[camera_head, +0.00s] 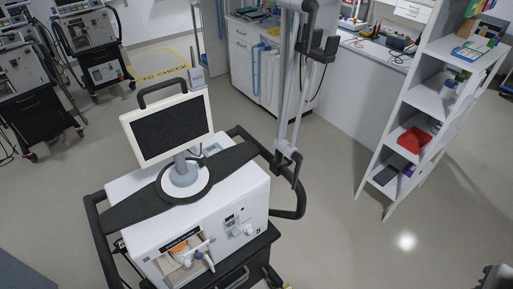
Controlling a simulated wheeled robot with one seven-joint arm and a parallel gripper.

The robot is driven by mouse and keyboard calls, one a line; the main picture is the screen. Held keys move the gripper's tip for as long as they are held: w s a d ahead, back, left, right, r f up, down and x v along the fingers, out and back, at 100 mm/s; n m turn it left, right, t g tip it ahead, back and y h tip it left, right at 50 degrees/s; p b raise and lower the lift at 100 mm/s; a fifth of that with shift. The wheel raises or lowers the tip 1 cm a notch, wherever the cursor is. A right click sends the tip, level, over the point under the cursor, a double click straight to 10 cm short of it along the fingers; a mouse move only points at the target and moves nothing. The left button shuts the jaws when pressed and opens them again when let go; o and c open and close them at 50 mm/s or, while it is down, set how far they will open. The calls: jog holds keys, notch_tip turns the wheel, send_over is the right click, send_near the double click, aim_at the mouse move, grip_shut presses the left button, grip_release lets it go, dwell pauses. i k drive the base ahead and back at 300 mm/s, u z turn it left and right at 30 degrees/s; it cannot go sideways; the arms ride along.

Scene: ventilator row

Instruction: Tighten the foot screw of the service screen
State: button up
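The service screen (172,128) stands on top of the near ventilator (228,208), its dark display facing me and tilted back. A black handle loops over its top. Its short grey neck rises from a round foot (183,182) with a dark rim, on a black plate. I cannot make out the foot screw; the screen and neck hide the back of the foot. A small pale part (211,149) lies behind the foot, too small to identify. I see no gripper that I can identify as mine.
A grey jointed arm (282,100) with black joints rises beside the ventilator's right rail. A black rail (290,212) surrounds the ventilator. A white shelf rack (425,100) stands right. Other ventilators (88,35) stand back left. The floor at front right is clear except a grey part in the corner.

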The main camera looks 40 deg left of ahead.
aim_at(200, 162)
jog(key=z, duration=0.15)
jog(key=i, duration=1.8)
jog(key=u, duration=3.75)
jog(key=k, duration=0.35)
jog(key=z, duration=1.2)
jog(key=i, duration=0.55)
